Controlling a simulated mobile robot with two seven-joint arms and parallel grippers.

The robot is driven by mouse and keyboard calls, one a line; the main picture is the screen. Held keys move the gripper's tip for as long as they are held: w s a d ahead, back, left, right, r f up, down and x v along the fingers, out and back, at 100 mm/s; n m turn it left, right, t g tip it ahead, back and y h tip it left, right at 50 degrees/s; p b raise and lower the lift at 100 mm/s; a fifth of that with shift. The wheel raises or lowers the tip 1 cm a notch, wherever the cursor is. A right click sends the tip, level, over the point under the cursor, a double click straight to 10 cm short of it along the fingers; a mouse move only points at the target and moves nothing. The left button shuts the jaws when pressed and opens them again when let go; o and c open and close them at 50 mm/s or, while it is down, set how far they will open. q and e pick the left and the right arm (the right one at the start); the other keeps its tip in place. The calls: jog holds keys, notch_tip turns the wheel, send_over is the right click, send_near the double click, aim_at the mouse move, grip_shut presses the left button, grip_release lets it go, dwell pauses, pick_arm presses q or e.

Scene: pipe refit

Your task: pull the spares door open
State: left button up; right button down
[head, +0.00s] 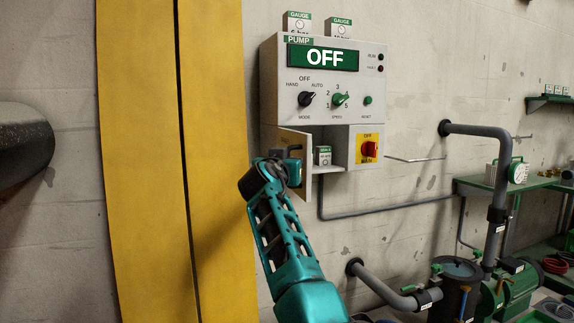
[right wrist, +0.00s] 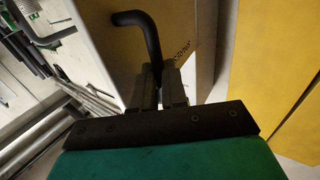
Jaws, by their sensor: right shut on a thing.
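The spares door (head: 294,142) is at the lower left of the white pump control box (head: 290,95) in the head view. It stands swung out, and the compartment behind it shows a small white and green labelled box (head: 323,155). My right gripper (head: 292,160) is at the door's front, its fingers partly hidden there by its own wrist. In the right wrist view its fingers (right wrist: 160,85) are shut on the bent black door handle (right wrist: 150,32), with the tan door face (right wrist: 190,40) behind. My left gripper is not in view.
Tall yellow panels (head: 145,150) stand left of the box. A red and yellow switch (head: 369,149) sits right of the compartment. A thin rod (head: 415,159) sticks out beside it. Grey pipes (head: 490,131) and a green bench (head: 525,183) are to the right.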

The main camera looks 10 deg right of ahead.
jog(key=shift+r, duration=0.35)
jog(key=c, duration=1.3)
grip_release()
jog(key=shift+w+f, duration=0.25)
jog(key=shift+f, duration=0.05)
jog(key=shift+c, duration=0.2)
jog(key=shift+o, duration=0.9)
jog(key=shift+s+a+f, duration=0.1)
jog(key=shift+s, duration=0.05)
jog(key=v, duration=0.7)
jog(key=shift+p, duration=0.45)
jog(key=shift+s, duration=0.15)
